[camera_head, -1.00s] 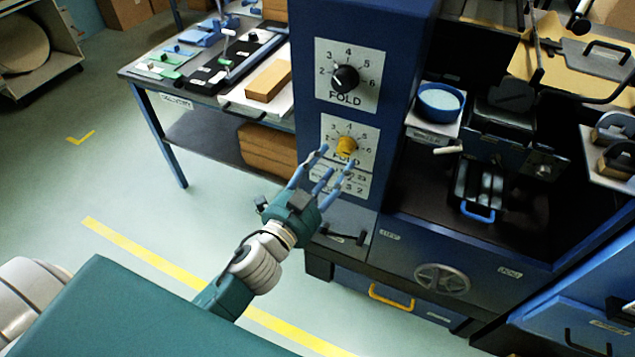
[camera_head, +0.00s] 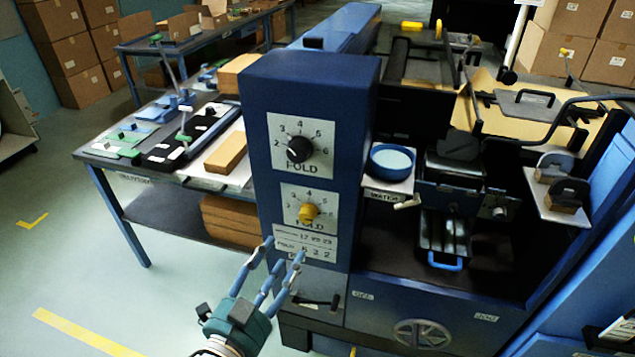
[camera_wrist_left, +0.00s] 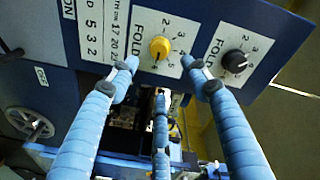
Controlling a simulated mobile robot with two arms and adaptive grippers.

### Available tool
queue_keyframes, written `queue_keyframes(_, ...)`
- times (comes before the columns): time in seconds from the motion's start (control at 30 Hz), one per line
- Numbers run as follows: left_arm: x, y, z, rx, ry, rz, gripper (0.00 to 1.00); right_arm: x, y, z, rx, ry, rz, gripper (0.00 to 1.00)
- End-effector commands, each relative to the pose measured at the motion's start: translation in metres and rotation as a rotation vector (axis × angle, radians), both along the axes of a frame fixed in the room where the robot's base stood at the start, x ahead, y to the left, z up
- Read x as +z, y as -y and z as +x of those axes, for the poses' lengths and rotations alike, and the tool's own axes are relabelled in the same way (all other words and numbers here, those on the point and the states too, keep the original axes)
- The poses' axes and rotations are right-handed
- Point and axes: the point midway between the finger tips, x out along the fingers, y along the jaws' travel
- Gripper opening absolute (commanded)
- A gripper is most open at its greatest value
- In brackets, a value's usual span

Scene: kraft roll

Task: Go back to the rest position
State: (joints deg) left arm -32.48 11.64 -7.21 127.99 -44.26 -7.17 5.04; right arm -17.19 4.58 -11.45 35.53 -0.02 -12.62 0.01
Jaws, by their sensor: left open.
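My left gripper (camera_head: 274,267) is open and empty in the head view, in front of the lower part of the blue machine's column (camera_head: 310,90). Its blue fingers are spread and sit below and left of the yellow fold knob (camera_head: 308,212). A black fold knob (camera_head: 299,149) is above the yellow one. In the left wrist view the open fingers (camera_wrist_left: 163,75) point toward the dial panel, with the yellow knob (camera_wrist_left: 159,47) between the fingertips and the black knob (camera_wrist_left: 234,61) to the right. I cannot tell the exact gap to the panel. My right gripper is not in view.
A side table (camera_head: 90,152) with trays and wooden blocks stands to the left. A blue bowl (camera_head: 391,161) sits on a shelf right of the column. A handwheel (camera_head: 421,333) and a small black lever (camera_head: 316,303) are low on the machine. The floor at left is clear.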

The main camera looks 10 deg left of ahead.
Motion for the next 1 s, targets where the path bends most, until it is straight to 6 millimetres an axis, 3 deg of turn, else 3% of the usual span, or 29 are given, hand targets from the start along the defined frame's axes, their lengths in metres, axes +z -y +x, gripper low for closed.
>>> queue_keyframes(0.13,-0.010,-0.001,0.001,0.002,-0.018,-0.005,0.48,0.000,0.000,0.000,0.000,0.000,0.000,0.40)
queue_keyframes(0.23,-0.047,-0.003,0.003,0.011,-0.083,-0.022,0.48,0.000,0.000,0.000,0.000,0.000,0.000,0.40)
queue_keyframes(0.37,-0.133,-0.009,0.000,0.036,-0.239,-0.069,0.48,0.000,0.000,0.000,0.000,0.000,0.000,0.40)
queue_keyframes(0.57,-0.282,-0.020,-0.035,0.102,-0.525,-0.152,0.48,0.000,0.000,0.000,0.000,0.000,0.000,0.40)
queue_keyframes(0.7,-0.378,-0.026,-0.083,0.164,-0.727,-0.211,0.48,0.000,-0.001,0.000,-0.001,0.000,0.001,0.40)
queue_keyframes(0.77,-0.416,-0.029,-0.108,0.194,-0.814,-0.234,0.48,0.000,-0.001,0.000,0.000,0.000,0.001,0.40)
queue_keyframes(0.9,-0.496,-0.035,-0.182,0.278,-1.020,-0.285,0.48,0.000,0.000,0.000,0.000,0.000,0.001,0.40)
queue_keyframes(1.0,-0.541,-0.038,-0.242,0.345,-1.163,-0.317,0.48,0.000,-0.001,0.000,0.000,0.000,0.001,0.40)
